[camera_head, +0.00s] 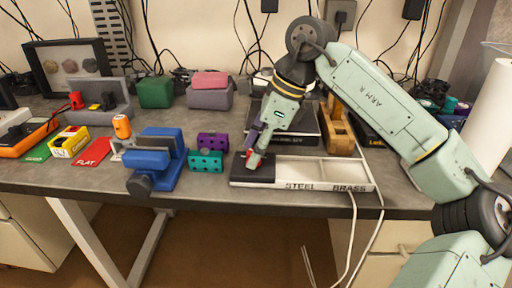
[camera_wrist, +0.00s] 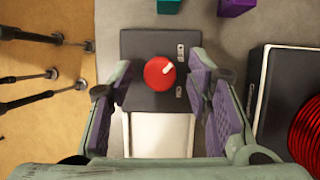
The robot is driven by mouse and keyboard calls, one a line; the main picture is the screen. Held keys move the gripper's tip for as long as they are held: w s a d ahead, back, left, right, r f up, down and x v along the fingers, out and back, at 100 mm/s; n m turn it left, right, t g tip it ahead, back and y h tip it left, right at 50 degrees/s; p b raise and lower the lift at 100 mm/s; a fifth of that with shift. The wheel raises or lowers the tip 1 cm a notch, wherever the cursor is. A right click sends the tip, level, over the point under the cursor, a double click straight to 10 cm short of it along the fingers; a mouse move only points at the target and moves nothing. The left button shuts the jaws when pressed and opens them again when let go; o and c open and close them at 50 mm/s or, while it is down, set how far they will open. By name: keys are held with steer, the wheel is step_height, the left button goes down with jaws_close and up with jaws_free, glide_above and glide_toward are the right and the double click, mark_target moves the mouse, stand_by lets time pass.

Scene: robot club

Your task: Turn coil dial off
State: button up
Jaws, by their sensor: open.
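The coil dial (camera_wrist: 159,74) is a round red knob with a white pointer mark, on a dark square panel (camera_wrist: 135,42). In the wrist view the white mark points to the upper right, and two small white labels sit to the right of the knob. My gripper (camera_wrist: 160,82) is open, with its purple-padded fingers to the left and right of the knob; I cannot tell whether either touches it. In the head view my gripper (camera_head: 252,154) points down over the dark end (camera_head: 258,176) of the tray, and the knob is mostly hidden behind it.
The tray (camera_head: 328,185) is marked STEEL and BRASS. A blue vise (camera_head: 155,160), teal block (camera_head: 206,161) and purple block (camera_head: 213,141) stand to its left. A wooden piece (camera_head: 340,133) stands behind it. A red coil (camera_wrist: 307,138) shows at the wrist view's right. The table's front edge is close.

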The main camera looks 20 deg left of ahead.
steer(key=shift+r, duration=0.15)
steer(key=v, duration=1.1)
steer(key=shift+r, duration=0.4)
steer(key=shift+d, duration=0.15)
